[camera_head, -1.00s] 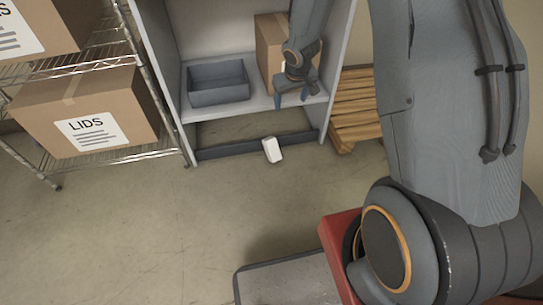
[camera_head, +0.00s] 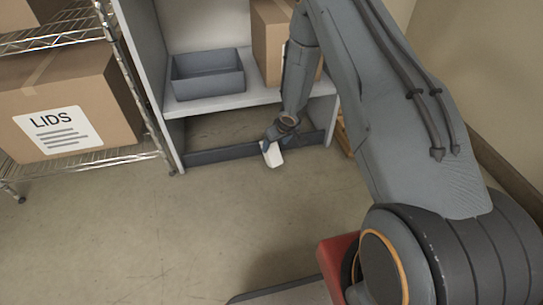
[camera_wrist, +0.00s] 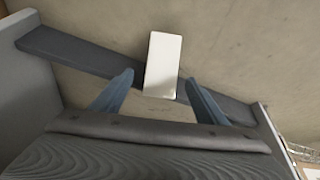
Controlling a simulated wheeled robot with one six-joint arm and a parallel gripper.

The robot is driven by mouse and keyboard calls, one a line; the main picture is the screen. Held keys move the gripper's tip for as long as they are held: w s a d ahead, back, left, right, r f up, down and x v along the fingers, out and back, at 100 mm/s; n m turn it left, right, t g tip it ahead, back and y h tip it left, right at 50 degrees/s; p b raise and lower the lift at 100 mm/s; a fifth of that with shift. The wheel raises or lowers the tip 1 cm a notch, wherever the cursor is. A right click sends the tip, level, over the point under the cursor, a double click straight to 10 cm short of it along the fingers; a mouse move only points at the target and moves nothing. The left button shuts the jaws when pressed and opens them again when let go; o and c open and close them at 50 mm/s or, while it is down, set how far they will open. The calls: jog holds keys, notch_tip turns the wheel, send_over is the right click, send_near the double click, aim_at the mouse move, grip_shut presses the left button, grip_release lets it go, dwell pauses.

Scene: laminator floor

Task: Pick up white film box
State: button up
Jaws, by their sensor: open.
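The white film box (camera_head: 272,158) is on the floor in front of the shelf unit's low front rail. In the wrist view the white box (camera_wrist: 163,64) lies ahead of the fingertips and between their lines. My gripper (camera_head: 271,143) is right above the box in the head view and hides part of its top. In the wrist view my gripper's two blue fingers (camera_wrist: 160,83) are spread apart, with one on each side of the box's near end. I cannot tell whether they touch it.
The grey shelf unit (camera_head: 246,98) holds a grey bin (camera_head: 207,82) and a cardboard box (camera_head: 270,50). Its dark rail (camera_head: 222,154) runs behind the white box. A wire rack (camera_head: 88,160) with a LIDS carton (camera_head: 60,118) stands left. The floor (camera_head: 150,215) in front is clear.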

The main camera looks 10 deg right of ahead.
aim_at(272, 148)
jog(key=shift+b+x, duration=2.35)
jog(key=shift+x, duration=1.4)
jog(key=shift+a+r, duration=0.1)
jog(key=shift+a, duration=0.05)
jog(key=shift+r, duration=0.1)
jog(key=c, duration=1.5)
